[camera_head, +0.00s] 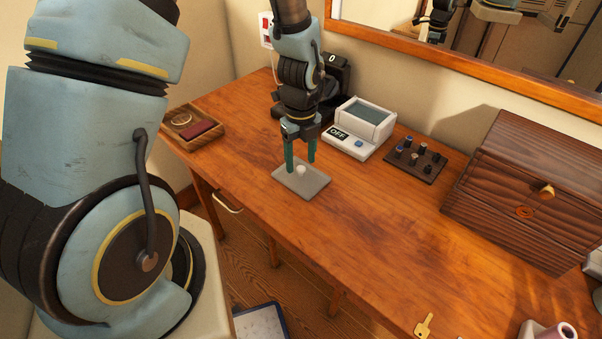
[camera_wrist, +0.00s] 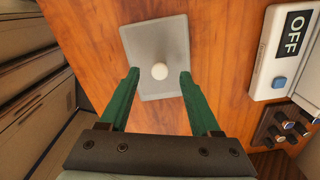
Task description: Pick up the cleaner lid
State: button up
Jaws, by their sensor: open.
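The cleaner lid (camera_head: 308,187) is a flat grey rectangular plate with a small round white knob (camera_head: 300,170). It lies on the wooden table near its front edge. It also shows in the wrist view (camera_wrist: 155,40), with its knob (camera_wrist: 159,71) in the middle. My gripper (camera_head: 301,164) is open above the lid, its two green fingers pointing down. In the wrist view the fingertips (camera_wrist: 159,75) stand on either side of the knob, with gaps on both sides. I cannot tell the exact height of the fingertips over the plate.
A white cleaner box (camera_head: 368,120) marked OFF, with an open basin, stands behind the lid. A dark rack (camera_head: 414,160) of small bottles and a wooden chest (camera_head: 530,190) are to the right. A wooden tray (camera_head: 192,128) is at left. The table's front middle is clear.

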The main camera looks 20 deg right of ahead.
jog(key=shift+f, duration=0.9)
grip_shut()
